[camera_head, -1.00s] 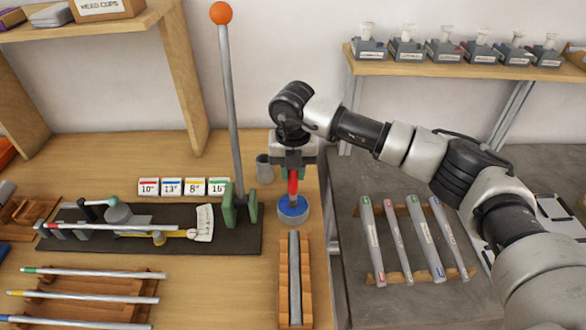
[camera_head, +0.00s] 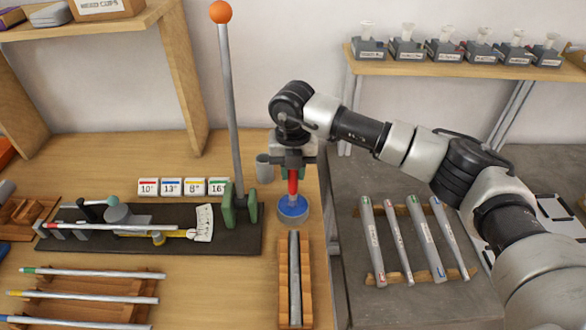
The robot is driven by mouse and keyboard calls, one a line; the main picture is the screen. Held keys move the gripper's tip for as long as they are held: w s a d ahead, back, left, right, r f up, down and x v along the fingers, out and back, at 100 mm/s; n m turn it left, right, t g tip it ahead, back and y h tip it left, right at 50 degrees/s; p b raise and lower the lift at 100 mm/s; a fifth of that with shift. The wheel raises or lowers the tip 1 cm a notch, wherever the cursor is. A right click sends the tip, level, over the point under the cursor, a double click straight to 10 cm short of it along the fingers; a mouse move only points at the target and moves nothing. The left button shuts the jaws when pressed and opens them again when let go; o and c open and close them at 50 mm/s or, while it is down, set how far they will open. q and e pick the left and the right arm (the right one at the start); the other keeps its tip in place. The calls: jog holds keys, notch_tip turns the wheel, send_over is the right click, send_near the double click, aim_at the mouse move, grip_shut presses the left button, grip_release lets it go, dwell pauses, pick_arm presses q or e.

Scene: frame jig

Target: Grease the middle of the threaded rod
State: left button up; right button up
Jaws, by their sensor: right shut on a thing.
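My right gripper (camera_head: 293,166) points down and is shut on a red-handled tool (camera_head: 293,183), which looks like a brush. The tool is upright, with its lower end in or just over a round pot with blue contents (camera_head: 293,208); I cannot tell whether it touches them. A long grey rod (camera_head: 295,280), perhaps the threaded rod, lies in a wooden cradle (camera_head: 308,285) just in front of the pot. Its thread is too small to make out. My left gripper is not in view.
A tall lever with an orange knob (camera_head: 221,13) stands left of my gripper. A black fixture board (camera_head: 245,240) and racked rods (camera_head: 95,273) are at left. Several labelled tubes (camera_head: 424,238) lie on the grey bench at right. A small grey cup (camera_head: 263,168) stands behind.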

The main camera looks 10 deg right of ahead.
jog(key=shift+r+p, duration=1.8)
jog(key=shift+r, duration=1.7)
